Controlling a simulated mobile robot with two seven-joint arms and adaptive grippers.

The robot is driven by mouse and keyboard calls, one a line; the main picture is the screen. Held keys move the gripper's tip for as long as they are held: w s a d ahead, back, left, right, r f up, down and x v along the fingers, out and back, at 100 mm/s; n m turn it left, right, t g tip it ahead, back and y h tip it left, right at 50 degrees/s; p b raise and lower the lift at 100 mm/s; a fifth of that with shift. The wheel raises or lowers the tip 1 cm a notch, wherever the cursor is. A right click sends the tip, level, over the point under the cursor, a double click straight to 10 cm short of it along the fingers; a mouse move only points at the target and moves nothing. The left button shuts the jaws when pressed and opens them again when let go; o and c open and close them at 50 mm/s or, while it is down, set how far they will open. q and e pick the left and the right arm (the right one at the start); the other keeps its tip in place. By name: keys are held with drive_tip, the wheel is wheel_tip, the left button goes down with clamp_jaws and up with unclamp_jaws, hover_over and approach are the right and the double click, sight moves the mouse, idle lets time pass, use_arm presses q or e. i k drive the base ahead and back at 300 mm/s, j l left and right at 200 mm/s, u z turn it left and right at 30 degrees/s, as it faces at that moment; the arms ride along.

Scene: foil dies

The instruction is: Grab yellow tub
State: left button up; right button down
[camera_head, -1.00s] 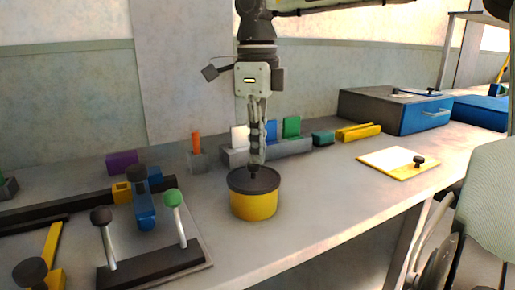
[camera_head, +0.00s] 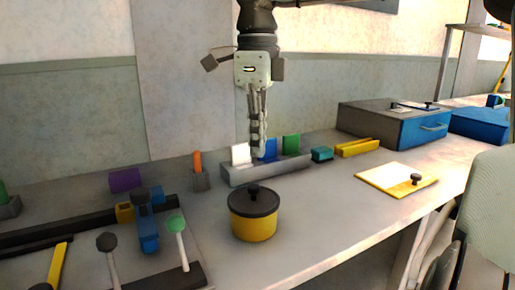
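The yellow tub (camera_head: 254,229) stands upright on the grey bench, with a dark lid (camera_head: 240,199) and a small dark knob (camera_head: 254,189) on top. My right gripper (camera_head: 257,155) points straight down above and apart from the tub's lid, with its tips in front of the slotted grey holder in the picture. Its fingers overlap in a narrow column, so its opening cannot be told. Nothing visible hangs from it. My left gripper is not in view.
The grey holder (camera_head: 236,177) with white, blue and green plates stands behind the tub. A yellow-edged board (camera_head: 385,178) and a blue-fronted drawer box (camera_head: 421,130) are at right. Bench space right of the tub is clear.

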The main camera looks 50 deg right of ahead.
sight(246, 230)
drive_tip(key=k, duration=1.5)
